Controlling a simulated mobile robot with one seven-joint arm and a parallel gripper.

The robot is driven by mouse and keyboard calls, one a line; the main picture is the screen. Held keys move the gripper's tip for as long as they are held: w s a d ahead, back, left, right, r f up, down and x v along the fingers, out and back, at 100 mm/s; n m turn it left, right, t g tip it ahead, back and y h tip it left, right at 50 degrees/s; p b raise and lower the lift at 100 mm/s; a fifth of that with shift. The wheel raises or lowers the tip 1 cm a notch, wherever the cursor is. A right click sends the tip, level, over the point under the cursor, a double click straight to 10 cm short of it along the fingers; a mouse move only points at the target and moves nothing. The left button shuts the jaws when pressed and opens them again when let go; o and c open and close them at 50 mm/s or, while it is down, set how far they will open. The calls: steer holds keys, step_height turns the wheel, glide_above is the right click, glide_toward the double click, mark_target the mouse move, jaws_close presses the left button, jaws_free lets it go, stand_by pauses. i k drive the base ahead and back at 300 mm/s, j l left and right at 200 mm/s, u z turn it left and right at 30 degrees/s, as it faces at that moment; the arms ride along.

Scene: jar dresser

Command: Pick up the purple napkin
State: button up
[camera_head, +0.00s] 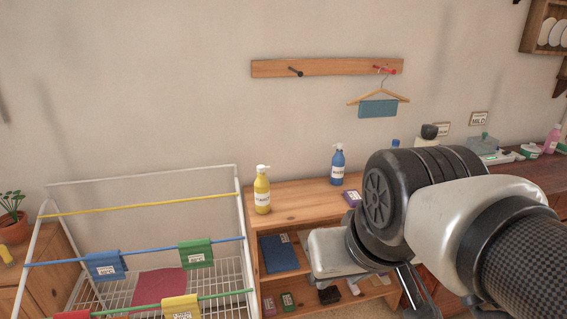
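A small purple folded item with a white label, which looks like the purple napkin (377,205), lies on the top of the wooden dresser (290,195), to the right of a blue pump bottle. My arm's wrist covers part of the view just right of and below it. Only a dark and silver part of my gripper (416,290) shows below the wrist, low in the picture, in front of the dresser. Its fingertips are not clearly seen, so I cannot tell whether it is open or shut. The napkin looks apart from it.
A blue pump bottle (338,165) and a yellow pump bottle (262,190) stand on the dresser. The shelves below hold folded cloths, including a blue one (280,253). A white drying rack (240,215) with coloured cloths stands at left. A counter with bottles lies at right.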

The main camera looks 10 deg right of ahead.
mark_target(353, 197)
steer(key=i+l+z, duration=0.1)
steer(key=i+l, duration=0.15)
steer(key=l, duration=0.2)
steer(key=i+l+z, duration=0.1)
steer(key=i+l, duration=0.15)
steer(key=l, duration=0.15)
steer(key=i+l+z, duration=0.15)
steer(key=l, duration=0.25)
steer(key=i+u, duration=0.1)
steer(key=j+z, duration=0.1)
steer(key=j, duration=0.15)
